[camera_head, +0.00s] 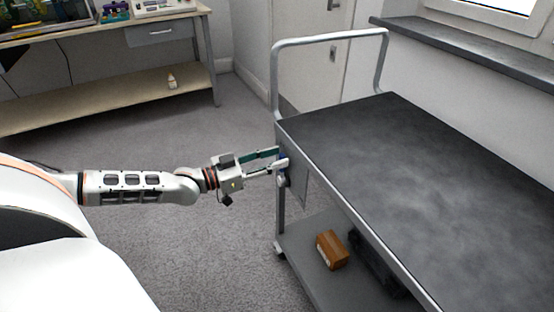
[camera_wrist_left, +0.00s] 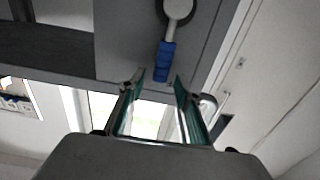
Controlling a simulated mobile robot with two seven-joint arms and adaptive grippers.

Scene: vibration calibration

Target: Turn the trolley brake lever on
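The trolley (camera_head: 420,150) has a dark top and a grey frame and stands at the right in the head view. Its brake lever (camera_wrist_left: 169,45) shows in the left wrist view as a grey round pivot and a short arm with a blue grip (camera_wrist_left: 165,62). In the head view a bit of blue (camera_head: 284,156) shows at the trolley's near left corner, mostly hidden by my gripper. My left gripper (camera_head: 279,160) is at that corner. In the wrist view its fingers (camera_wrist_left: 159,82) are apart, with the blue grip's end in line between the fingertips. Contact cannot be told. My right gripper is not in view.
A brown box (camera_head: 332,250) and a dark object (camera_head: 374,262) sit on the trolley's lower shelf. The trolley's push handle (camera_head: 330,40) rises at the far end. A workbench (camera_head: 100,100) stands back left. The grey floor (camera_head: 190,255) between is clear.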

